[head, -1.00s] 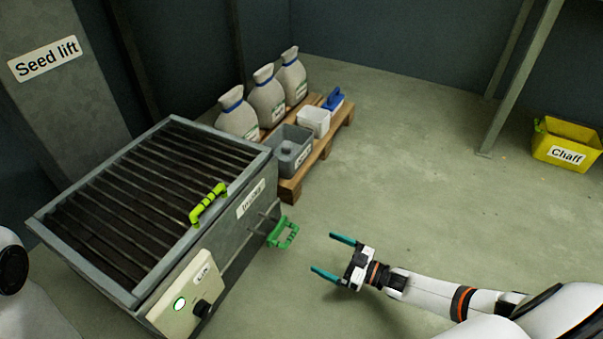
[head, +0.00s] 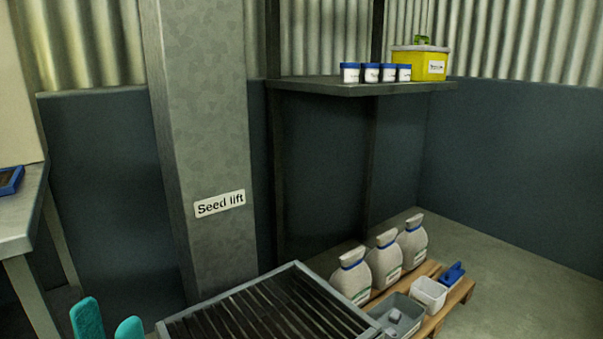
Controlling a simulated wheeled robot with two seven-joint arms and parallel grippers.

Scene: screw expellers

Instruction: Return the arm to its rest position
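My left gripper (head: 108,313) shows at the bottom left of the head view. Only its two teal fingers are in the picture, cut off by the lower edge. They stand apart with nothing visible between them, so it looks open. The fingers are to the left of the slatted grey machine. My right arm and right gripper are out of view.
The slatted machine (head: 293,267) fills the bottom centre, before the "Seed lift" column (head: 205,150). A pallet (head: 458,297) holds sacks (head: 384,262) and bins. A shelf (head: 350,88) carries tubs and a yellow box (head: 420,65). A table (head: 22,215) stands at left.

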